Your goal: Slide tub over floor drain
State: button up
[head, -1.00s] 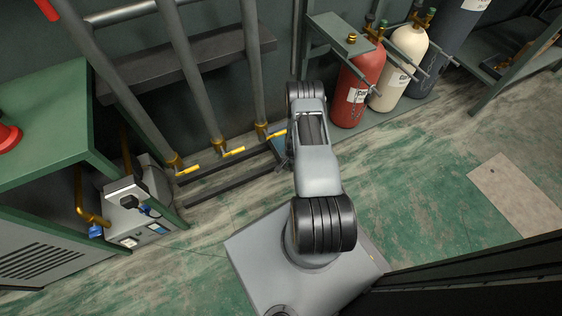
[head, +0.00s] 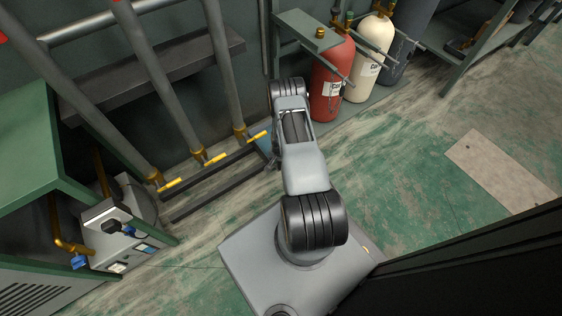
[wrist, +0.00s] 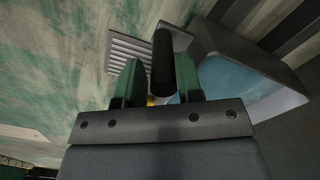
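The tub (wrist: 248,82) is grey with a pale blue inside. It fills the upper right of the wrist view, and a small blue part of it (head: 266,139) shows beside my arm in the head view. A black upright handle (wrist: 163,62) stands at its near corner. My gripper (wrist: 158,80) has green fingers on both sides of this handle and looks shut on it, with little space left. The floor drain (wrist: 128,50) is a pale slatted grate, left of the handle; the tub's corner and my left finger hide part of it. My arm hides the gripper in the head view.
Red (head: 330,80) and cream (head: 368,62) cylinders stand behind my arm. A machine (head: 115,235) sits under the green bench (head: 30,140). Open floor (head: 410,180) lies right.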

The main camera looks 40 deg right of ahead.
notch_tip(320, 180, up, 14)
jog(key=p, duration=0.5)
jog(key=shift+f, duration=0.1)
dwell(0.5)
jog(key=w+a+r+n+t+p, duration=0.1)
jog(key=a+r+n+p, duration=0.15)
jog(key=r+p, duration=0.75)
jog(key=w+a+r+n+p, duration=0.1)
jog(key=a+r, duration=0.3)
jog(key=r, duration=1.4)
jog(key=w+a+r+n+t+p, duration=0.1)
jog(key=a+r+n+p, duration=0.35)
jog(key=r, duration=1.05)
jog(key=s+a+r+n+p, duration=0.1)
jog(key=s+a+r+p, duration=0.2)
jog(key=r, duration=0.7)
jog(key=s+a+r+n+t+p, duration=0.1)
jog(key=s+a+r+p, duration=0.2)
jog(key=s+r+p, duration=0.4)
jog(key=s+a+r+n+p, duration=0.1)
jog(key=s+a+r+p, duration=0.2)
jog(key=r, duration=1)
jog(key=s+p, duration=0.2)
jog(key=p, duration=0.1)
jog(key=shift+s+a+r+n+t, duration=0.15)
jog(key=shift+s+r+n+t, duration=0.15)
jog(key=shift+n, duration=0.1)
